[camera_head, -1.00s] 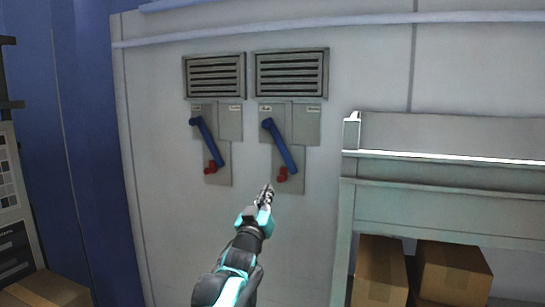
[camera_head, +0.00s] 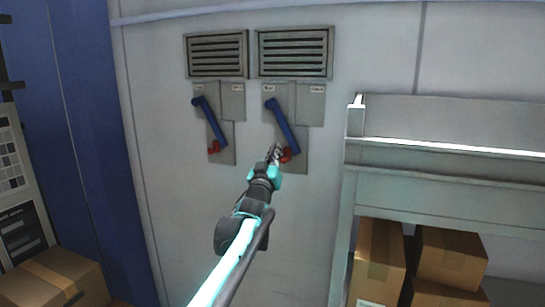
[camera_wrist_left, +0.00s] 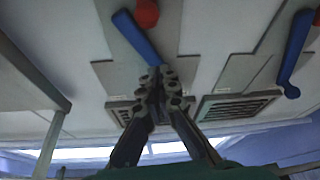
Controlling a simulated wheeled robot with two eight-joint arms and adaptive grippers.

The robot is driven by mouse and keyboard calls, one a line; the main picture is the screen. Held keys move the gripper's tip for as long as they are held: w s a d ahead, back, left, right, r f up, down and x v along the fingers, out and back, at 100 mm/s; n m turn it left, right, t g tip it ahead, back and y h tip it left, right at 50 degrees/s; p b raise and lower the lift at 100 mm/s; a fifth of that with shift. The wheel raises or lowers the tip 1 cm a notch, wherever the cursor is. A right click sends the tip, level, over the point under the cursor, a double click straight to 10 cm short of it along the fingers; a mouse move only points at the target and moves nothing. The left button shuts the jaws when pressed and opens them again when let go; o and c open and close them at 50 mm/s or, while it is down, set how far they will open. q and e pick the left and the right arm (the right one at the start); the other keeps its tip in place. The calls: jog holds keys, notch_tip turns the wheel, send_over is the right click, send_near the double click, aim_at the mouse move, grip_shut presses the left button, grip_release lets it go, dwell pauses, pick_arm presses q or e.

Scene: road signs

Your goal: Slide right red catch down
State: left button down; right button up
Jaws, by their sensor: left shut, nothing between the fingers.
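The right red catch (camera_head: 287,155) sits at the lower end of the right blue lever (camera_head: 281,125), on a grey panel below a vent. In the left wrist view, which looks upside down, the red catch (camera_wrist_left: 147,12) is at the top edge beside the blue lever (camera_wrist_left: 138,38). My left gripper (camera_head: 275,152) is shut and empty. In the head view it overlaps the left side of the right catch; I cannot tell if they touch. The left red catch (camera_head: 214,147) and left blue lever (camera_head: 210,122) are on the neighbouring panel.
Vents (camera_head: 295,52) are above the panels. A grey shelf (camera_head: 440,185) stands to the right with cardboard boxes (camera_head: 450,257) below. Another box (camera_head: 60,280) is at lower left by a blue wall (camera_head: 85,130). The wall between the panels and shelf is clear.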

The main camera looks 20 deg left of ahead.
aim_at(285, 156)
pick_arm(q)
jog(key=w+f, duration=0.1)
jog(key=w+f+p, duration=0.1)
jog(key=w, duration=0.1)
jog(key=shift+w+d+f, duration=0.1)
jog(key=shift+d+f, duration=0.25)
jog(key=shift+f, duration=0.05)
jog(key=shift+f, duration=0.1)
